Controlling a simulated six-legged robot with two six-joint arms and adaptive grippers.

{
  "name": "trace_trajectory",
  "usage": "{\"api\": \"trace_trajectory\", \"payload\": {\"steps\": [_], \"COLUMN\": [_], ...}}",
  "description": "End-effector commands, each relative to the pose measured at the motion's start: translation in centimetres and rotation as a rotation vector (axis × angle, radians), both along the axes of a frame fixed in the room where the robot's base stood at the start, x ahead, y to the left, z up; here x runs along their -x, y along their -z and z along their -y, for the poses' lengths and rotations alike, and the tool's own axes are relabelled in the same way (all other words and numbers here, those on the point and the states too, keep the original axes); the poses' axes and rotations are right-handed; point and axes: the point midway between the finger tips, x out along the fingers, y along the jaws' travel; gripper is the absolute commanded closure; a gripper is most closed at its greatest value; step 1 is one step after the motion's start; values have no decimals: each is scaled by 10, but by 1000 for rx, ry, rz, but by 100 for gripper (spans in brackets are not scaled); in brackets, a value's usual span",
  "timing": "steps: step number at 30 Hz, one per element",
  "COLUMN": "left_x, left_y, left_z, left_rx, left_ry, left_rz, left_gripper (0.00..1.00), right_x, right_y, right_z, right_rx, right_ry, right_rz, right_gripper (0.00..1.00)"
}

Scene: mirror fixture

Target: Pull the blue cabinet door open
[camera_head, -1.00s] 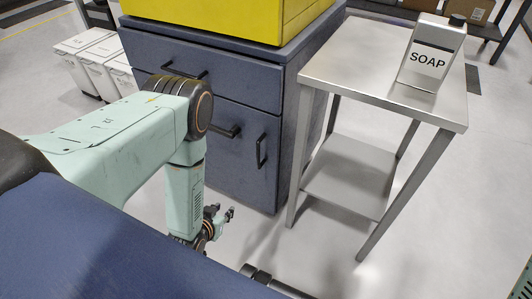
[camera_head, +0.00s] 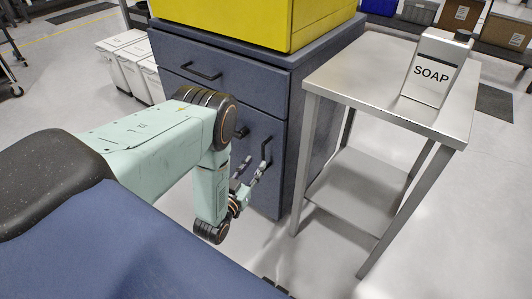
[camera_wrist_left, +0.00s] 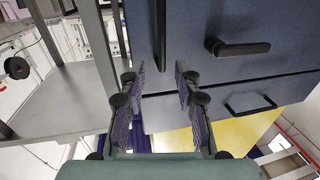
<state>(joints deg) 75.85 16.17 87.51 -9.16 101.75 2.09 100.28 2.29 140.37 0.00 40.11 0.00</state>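The blue cabinet (camera_head: 262,98) stands in the middle of the head view, with a drawer above and door fronts below. The door's upright dark handle (camera_head: 266,147) is on the front near the right side. In the left wrist view this handle (camera_wrist_left: 160,32) lies ahead, between the lines of the two fingers. My left gripper (camera_head: 254,166) is open and empty, just in front of and below the handle. Its spread fingers (camera_wrist_left: 161,76) also show in the wrist view. I cannot tell whether they touch the handle. My left forearm hides part of the cabinet's front.
A second, lever-like handle (camera_wrist_left: 237,48) and the drawer handle (camera_head: 202,72) stick out nearby. A yellow box (camera_head: 265,22) sits on the cabinet. A steel table (camera_head: 385,80) with a soap container (camera_head: 432,72) stands close on the right. White bins (camera_head: 125,62) stand at left.

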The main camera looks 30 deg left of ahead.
Motion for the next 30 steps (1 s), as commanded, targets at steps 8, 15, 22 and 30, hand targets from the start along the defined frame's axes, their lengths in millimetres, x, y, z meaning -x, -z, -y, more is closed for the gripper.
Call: {"api": "trace_trajectory", "payload": {"steps": [8, 15, 22, 30], "left_x": [-40, -68, -74, -74], "left_y": [2, 2, 1, 1], "left_z": [-7, -9, -8, -7], "left_rx": [0, 0, 1, 0], "left_ry": [-1, -1, 0, -1], "left_rz": [3, 0, -3, -3], "left_gripper": [68, 68, 68, 79], "right_x": [0, 0, 0, 0], "right_y": [17, 26, 27, 27], "right_z": [0, 0, 0, 0], "right_rx": [0, 0, 0, 0], "right_ry": [0, 0, 0, 0], "right_rz": [0, -1, -1, -1], "right_gripper": [60, 60, 60, 60]}}
